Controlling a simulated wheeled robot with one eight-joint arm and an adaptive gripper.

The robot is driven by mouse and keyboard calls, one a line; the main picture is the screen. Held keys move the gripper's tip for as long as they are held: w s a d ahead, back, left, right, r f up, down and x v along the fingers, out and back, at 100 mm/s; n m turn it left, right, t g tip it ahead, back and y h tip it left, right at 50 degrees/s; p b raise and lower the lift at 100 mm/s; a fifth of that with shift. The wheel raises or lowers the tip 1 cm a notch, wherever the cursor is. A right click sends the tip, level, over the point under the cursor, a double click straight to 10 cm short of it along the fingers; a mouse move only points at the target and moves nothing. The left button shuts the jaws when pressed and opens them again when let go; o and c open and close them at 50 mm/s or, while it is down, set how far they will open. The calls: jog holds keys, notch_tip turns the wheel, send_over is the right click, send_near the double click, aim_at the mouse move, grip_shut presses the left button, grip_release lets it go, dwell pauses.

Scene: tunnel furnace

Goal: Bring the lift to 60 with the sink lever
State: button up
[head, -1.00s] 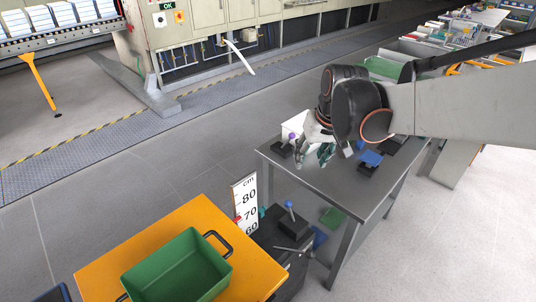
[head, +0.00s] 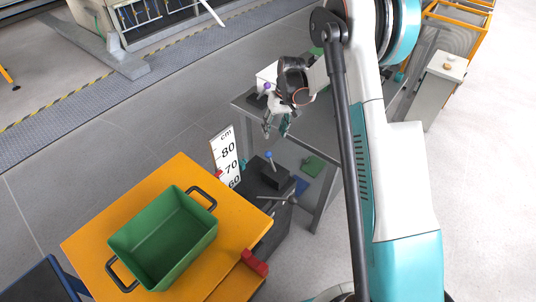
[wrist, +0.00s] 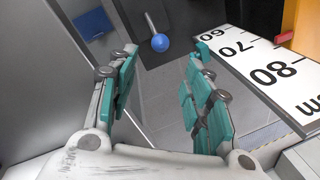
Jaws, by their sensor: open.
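A lever with a blue ball knob (head: 268,155) stands on a dark box beside the lift. The knob also shows in the wrist view (wrist: 160,42), ahead of and between the fingers. The views show no label naming this lever. The lift has an orange top (head: 185,172). A white cm scale (head: 226,150) stands behind it, marked 60, 70 and 80; it also shows in the wrist view (wrist: 265,70). A red pointer (head: 218,172) sits at its edge, roughly by 70. My gripper (head: 277,128) is open and empty, above and apart from the blue knob.
A green bin (head: 165,238) with dark handles stands on the orange top. A grey table (head: 318,150) lies under and behind my gripper, with a purple-knobbed lever (head: 267,87) near its edge. A red part (head: 255,262) sits at the lift's front right.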

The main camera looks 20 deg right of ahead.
aim_at(268, 153)
jog(key=a+f+b, duration=0.1)
jog(key=f, duration=0.3)
jog(key=f+b, duration=0.2)
jog(key=f, duration=0.3)
jog(key=a+f+b, duration=0.1)
jog(key=f, duration=0.3)
jog(key=shift+a+f+b, duration=0.25)
jog(key=shift+a+b, duration=0.05)
grip_shut()
